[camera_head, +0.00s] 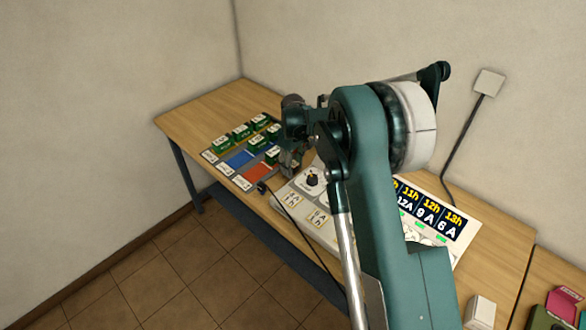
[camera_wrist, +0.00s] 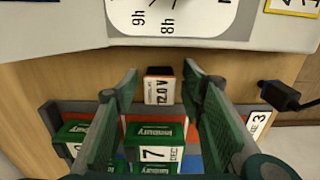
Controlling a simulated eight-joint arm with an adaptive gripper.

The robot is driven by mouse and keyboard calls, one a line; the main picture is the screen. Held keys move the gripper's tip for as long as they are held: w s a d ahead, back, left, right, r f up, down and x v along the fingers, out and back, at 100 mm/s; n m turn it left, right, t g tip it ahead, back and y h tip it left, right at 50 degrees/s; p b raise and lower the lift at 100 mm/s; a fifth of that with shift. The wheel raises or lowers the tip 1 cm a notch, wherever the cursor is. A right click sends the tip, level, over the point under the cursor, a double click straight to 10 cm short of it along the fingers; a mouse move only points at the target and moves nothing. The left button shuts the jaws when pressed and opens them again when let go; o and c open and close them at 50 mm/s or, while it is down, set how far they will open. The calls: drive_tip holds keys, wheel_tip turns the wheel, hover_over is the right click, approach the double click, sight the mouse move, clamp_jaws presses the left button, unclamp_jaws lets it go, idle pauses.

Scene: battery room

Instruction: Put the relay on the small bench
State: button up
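In the wrist view a small dark block with a white and orange label (camera_wrist: 160,86) sits at the edge of the grey tray. Its upside-down print looks like a voltage; it may be the relay, but I cannot be sure. My gripper (camera_wrist: 160,74) is open, with its green-padded fingers on either side of the block and visible gaps between. In the head view my gripper (camera_head: 290,168) is low over the right side of the tray, partly hidden by my wrist, and the block cannot be made out. I cannot identify the small bench for certain; a wooden surface (camera_head: 540,268) shows at lower right.
The tray (camera_wrist: 85,107) holds several green boxes (camera_wrist: 157,134) and has red and blue areas. A black plug with a cable (camera_wrist: 280,95) lies to the right. A white board with a dial (camera_wrist: 60,28) is just beyond. A white box (camera_head: 480,312) stands at lower right.

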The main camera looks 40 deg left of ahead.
sight(293, 163)
drive_tip(key=c, duration=1.1)
drive_tip(key=shift+o, duration=0.2)
drive_tip(key=shift+r, duration=0.1)
drive_tip(key=shift+r, duration=4.95)
